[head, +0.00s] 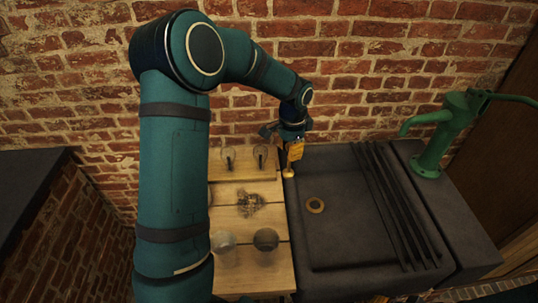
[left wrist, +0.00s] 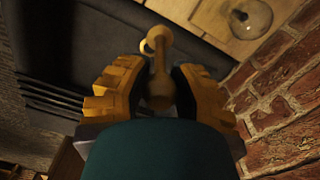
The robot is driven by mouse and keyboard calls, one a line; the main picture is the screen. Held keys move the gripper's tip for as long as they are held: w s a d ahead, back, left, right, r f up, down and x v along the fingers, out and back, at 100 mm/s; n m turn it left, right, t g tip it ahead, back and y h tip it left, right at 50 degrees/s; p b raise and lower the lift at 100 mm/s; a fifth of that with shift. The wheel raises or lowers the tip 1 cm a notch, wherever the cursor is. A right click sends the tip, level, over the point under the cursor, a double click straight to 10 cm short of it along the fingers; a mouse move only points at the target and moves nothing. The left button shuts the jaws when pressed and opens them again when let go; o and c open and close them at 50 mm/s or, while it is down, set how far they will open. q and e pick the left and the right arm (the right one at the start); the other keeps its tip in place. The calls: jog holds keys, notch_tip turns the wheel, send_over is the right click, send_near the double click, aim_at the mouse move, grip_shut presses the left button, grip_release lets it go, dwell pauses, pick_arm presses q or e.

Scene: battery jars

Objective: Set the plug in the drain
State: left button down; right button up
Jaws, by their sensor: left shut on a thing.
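My left gripper (head: 294,155) hangs over the left rim of the dark stone sink (head: 370,246). It is shut on the plug (head: 289,173), a pale brassy piece with a narrow stem and a wider end pointing down. In the left wrist view the plug (left wrist: 160,72) stands between the yellow finger pads of the gripper (left wrist: 158,80). The drain (head: 315,205) is a brass ring in the basin floor, lower right of the plug and apart from it. A bit of ring (left wrist: 146,47) shows beside the plug's end in the wrist view. My right gripper is not in view.
A wooden table (head: 264,284) left of the sink bears several glass jars (head: 266,239) and a dark tangled pile (head: 249,203). A ridged drainboard (head: 395,205) and a green hand pump (head: 440,130) are on the right. A brick wall (head: 345,75) stands behind. The basin floor around the drain is clear.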

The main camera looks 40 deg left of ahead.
pick_arm(q)
jog(key=w+d+f+p, duration=0.1)
jog(key=w+d+f, duration=0.3)
jog(key=w+d, duration=0.5)
notch_tip(320, 180, down, 18)
jog(key=w+a+b, duration=0.1)
jog(key=b, duration=0.9)
jog(key=shift+a+b, duration=0.25)
jog(key=shift+b, duration=0.15)
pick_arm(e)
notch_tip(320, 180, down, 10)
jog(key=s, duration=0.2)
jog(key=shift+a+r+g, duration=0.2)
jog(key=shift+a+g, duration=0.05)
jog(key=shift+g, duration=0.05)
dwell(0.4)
pick_arm(q)
jog(key=c, duration=0.7)
grip_release()
jog(key=shift+c, duration=0.2)
